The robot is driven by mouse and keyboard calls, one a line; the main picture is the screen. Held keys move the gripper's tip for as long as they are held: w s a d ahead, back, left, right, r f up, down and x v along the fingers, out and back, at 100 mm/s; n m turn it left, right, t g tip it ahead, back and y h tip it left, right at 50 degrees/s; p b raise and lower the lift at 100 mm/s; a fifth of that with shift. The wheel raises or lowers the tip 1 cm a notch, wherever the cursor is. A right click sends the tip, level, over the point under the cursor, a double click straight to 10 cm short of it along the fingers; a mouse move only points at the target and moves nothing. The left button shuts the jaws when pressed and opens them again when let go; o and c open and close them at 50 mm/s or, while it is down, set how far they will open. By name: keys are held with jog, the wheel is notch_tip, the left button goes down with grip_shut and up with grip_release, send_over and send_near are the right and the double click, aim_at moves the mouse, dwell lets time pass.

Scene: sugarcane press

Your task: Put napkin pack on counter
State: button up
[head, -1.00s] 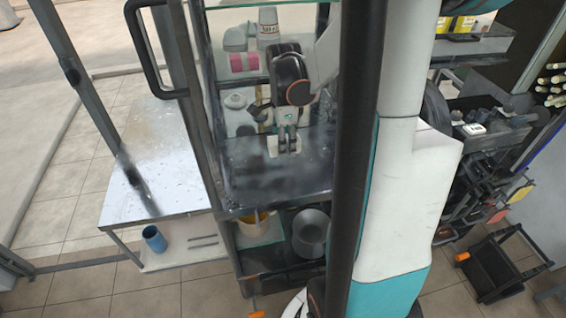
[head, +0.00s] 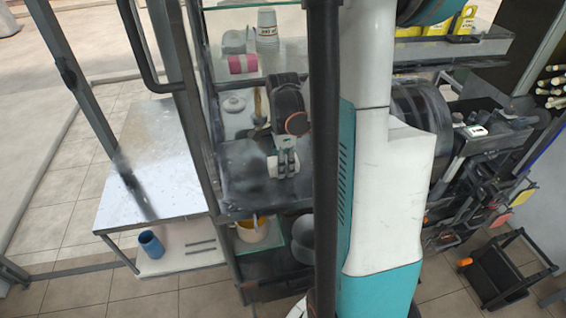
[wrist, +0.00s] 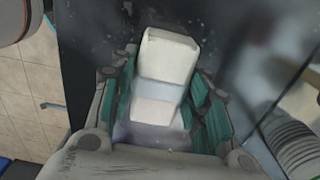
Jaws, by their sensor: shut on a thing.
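The napkin pack (wrist: 167,68) is a white block with a pale grey-blue band, between the teal finger pads of my gripper (wrist: 172,108) in the wrist view. My gripper is shut on it. In the head view my gripper (head: 284,166) points down over the dark grey counter (head: 238,180), with a little of the white pack showing at the fingers. The counter also shows as a dark surface behind the pack in the wrist view (wrist: 95,35). I cannot tell whether the pack touches the counter.
Stacked cups (head: 267,30), a pink-wrapped roll (head: 242,64) and a white lidded item (head: 233,104) stand behind the counter. A metal side table (head: 150,165) is at left. A yellowish pot (head: 250,230) sits on the shelf below. The counter's left part is clear.

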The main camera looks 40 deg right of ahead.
jog(key=o, duration=1.2)
notch_tip(320, 180, up, 12)
jog(key=p, duration=0.3)
jog(key=shift+p, duration=0.4)
jog(key=shift+r, duration=0.1)
